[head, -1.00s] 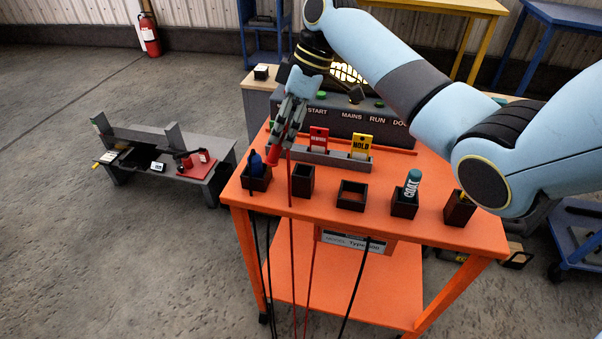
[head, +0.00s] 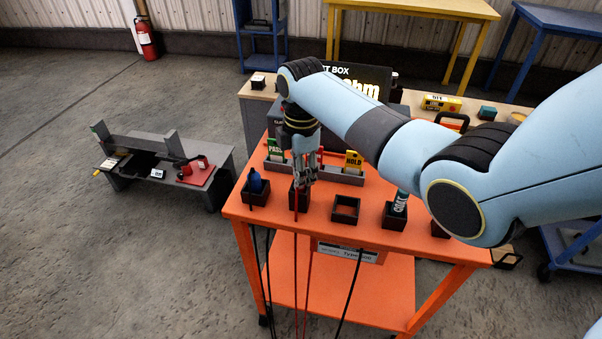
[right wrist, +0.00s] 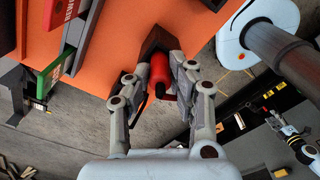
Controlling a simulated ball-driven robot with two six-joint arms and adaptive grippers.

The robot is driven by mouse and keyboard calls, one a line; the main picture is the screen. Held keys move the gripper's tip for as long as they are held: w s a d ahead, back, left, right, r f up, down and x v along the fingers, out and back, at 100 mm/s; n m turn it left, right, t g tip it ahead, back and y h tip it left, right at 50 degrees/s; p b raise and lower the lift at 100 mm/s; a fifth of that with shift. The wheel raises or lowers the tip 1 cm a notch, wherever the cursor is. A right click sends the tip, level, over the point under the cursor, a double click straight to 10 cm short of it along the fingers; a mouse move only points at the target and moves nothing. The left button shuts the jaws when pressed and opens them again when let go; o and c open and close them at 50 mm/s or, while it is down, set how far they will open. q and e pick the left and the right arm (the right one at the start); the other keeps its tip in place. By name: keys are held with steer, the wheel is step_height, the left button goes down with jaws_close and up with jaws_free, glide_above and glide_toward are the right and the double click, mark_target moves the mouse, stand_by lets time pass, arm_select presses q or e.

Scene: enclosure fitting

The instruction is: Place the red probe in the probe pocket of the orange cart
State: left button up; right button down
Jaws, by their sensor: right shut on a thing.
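My right gripper (head: 303,182) is shut on the red probe, just above a small black pocket (head: 300,201) at the front of the orange cart (head: 320,229). In the right wrist view the red probe (right wrist: 159,72) sits between the two fingers, with the dark pocket (right wrist: 157,40) right beyond it. I cannot tell whether its tip is inside the pocket. A red lead hangs below in the head view. My left gripper seems to show small at the right wrist view's edge (right wrist: 284,128); its jaws are unclear.
Green PASS (head: 275,150) and yellow HOLD (head: 353,161) tags stand in a rack behind.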

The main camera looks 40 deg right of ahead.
steer(key=shift+f, duration=0.25)
steer(key=c, duration=1.2)
jaws_free()
steer(key=shift+o, duration=0.2)
step_height(320, 180, up, 12)
